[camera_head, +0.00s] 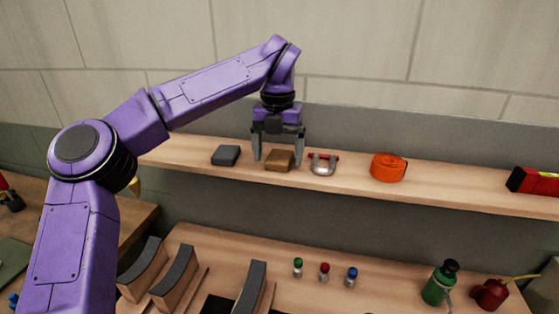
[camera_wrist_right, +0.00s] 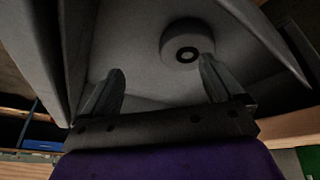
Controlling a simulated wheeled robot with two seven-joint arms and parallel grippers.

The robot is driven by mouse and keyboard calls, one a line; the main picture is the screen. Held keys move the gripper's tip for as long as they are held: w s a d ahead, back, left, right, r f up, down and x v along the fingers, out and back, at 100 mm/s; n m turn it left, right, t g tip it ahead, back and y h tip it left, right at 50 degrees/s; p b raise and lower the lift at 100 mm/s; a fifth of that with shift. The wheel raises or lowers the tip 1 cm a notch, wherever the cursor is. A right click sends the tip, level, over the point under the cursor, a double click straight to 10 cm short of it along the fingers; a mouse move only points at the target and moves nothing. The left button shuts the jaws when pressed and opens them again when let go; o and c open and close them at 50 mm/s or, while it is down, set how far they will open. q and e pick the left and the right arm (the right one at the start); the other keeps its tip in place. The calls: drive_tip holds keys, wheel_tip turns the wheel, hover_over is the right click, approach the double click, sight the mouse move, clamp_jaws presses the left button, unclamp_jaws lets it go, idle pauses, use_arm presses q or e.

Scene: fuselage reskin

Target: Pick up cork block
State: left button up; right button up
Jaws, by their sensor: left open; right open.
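The cork block (camera_head: 279,161), a small brown block, lies on the wooden wall shelf in the head view. My left gripper (camera_head: 279,154) points down over it with its fingers open, one on the left and one on the right of the block. I cannot tell whether the fingers touch it. My right gripper (camera_wrist_right: 160,90) shows only in the right wrist view. Its two fingers are apart, with nothing between them.
On the shelf (camera_head: 450,193), a dark grey block (camera_head: 226,155) lies left of the cork and a metal shackle (camera_head: 323,164) close on its right. Farther right are an orange strap roll (camera_head: 388,167) and a red tool (camera_head: 533,181). Bottles (camera_head: 439,283) stand on the bench below.

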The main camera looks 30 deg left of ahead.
use_arm(q)
drive_tip(key=shift+f, duration=0.45)
drive_tip(key=shift+d+r, duration=0.1)
drive_tip(key=c, duration=1.1)
